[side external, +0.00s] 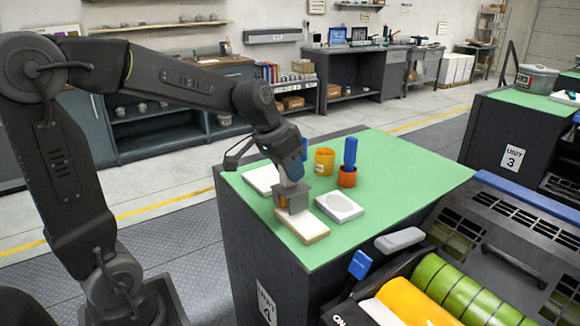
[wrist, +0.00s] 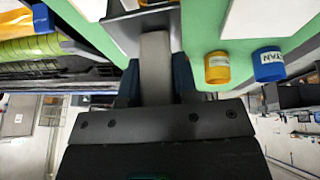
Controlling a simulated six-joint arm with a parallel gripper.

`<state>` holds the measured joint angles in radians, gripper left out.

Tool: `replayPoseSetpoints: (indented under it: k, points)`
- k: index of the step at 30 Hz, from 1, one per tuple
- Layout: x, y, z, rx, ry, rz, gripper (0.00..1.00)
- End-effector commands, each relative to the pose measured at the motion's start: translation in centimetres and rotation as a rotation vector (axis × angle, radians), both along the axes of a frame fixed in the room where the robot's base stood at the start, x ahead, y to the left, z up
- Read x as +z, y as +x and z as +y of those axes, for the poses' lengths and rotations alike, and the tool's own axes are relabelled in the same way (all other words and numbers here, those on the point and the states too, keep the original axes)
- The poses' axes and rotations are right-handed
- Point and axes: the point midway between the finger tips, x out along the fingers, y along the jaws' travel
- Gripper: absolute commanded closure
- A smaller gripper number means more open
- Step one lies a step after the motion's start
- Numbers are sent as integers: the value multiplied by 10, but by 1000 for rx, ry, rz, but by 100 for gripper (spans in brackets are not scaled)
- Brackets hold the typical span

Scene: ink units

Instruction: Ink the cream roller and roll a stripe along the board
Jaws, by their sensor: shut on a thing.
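My gripper (side external: 291,186) points down over the green table top (side external: 405,178), shut on a tool with a grey block-like end (side external: 291,197). I take it for the roller, but its cream surface is not clear. A small orange patch shows on its left side. In the wrist view a grey bar (wrist: 157,70) runs up from my gripper to a grey plate. The tool's end is just over the far end of a pale board with a brown edge (side external: 304,226); whether they touch I cannot tell.
A white slab (side external: 261,179) lies left. The right table top is clear; a machine with coloured rollers (side external: 440,290) adjoins it.

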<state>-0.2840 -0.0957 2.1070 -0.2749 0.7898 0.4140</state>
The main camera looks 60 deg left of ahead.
Motion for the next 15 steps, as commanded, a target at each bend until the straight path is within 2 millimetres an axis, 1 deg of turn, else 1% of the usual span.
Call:
replayPoseSetpoints:
  k: [15]
  points:
    - [-9, 0, 0, 1, 0, -1, 96]
